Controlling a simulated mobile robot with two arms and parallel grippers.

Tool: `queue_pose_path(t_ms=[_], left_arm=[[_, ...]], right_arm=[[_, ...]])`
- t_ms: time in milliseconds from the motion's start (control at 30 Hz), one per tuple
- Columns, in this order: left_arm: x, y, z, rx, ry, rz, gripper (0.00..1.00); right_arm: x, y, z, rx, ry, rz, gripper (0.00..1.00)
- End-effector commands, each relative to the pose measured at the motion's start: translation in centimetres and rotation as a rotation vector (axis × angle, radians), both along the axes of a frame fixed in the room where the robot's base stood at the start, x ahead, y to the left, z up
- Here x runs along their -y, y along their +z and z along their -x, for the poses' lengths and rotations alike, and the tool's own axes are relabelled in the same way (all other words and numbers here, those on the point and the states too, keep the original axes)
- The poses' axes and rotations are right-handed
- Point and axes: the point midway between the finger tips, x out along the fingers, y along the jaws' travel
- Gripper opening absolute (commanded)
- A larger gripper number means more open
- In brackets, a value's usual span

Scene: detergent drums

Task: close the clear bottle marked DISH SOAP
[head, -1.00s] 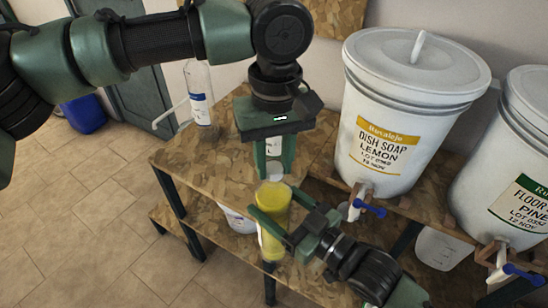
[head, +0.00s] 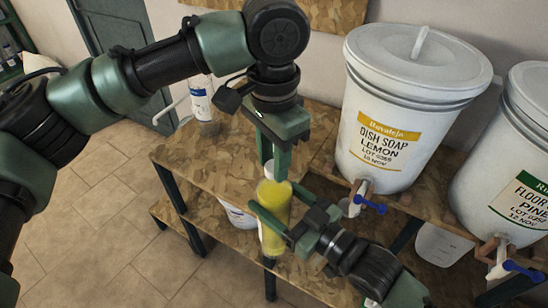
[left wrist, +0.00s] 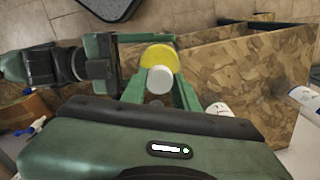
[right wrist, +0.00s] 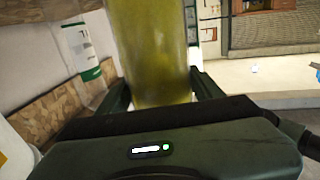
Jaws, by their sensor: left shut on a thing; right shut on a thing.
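The clear bottle with yellow liquid (head: 273,215) stands upright in the head view; no label on it can be read. My right gripper (head: 268,226) is shut around its body, which also fills the middle of the right wrist view (right wrist: 150,50). My left gripper (head: 273,172) points down over the bottle's top, shut on a white cap (left wrist: 160,79). In the left wrist view the cap overlaps the yellow bottle top (left wrist: 160,55). I cannot tell whether the cap touches the neck or sits slightly above it.
A white drum marked DISH SOAP LEMON (head: 390,110) with a blue-handled tap (head: 370,205) stands right of my grippers. A second drum (head: 510,190) stands farther right. A pump bottle (head: 201,97) stands at the table's back left. The wooden tabletop (head: 200,160) is clear in front of it.

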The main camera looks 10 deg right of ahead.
Motion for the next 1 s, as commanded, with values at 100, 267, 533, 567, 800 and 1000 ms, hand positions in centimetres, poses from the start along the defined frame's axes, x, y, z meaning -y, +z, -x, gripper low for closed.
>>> queue_pose_path(t_ms=[100,267,533,567,800,1000], left_arm=[[-0.14,0.00,-0.19,0.001,-0.283,-0.001,0.00],[-0.14,-0.02,-0.36,0.002,-0.679,0.000,0.00],[-0.09,-0.04,-0.63,0.002,-1.343,0.001,0.00],[-0.09,-0.05,-0.65,0.002,-1.417,0.001,0.00],[0.10,-0.03,-0.69,0.000,-2.013,0.003,0.00],[0.22,-0.08,-0.64,-0.001,-2.514,0.004,0.00]], right_arm=[[-0.01,0.45,-0.01,0.009,0.001,-0.006,0.00],[-0.01,0.45,0.01,0.009,0.001,-0.006,0.00],[-0.02,0.46,0.03,0.010,0.001,-0.007,0.00],[-0.02,0.46,0.03,0.010,0.001,-0.007,0.00],[-0.06,0.46,0.07,0.010,0.002,-0.006,0.00],[-0.09,0.46,0.11,0.010,0.003,-0.006,0.00]])
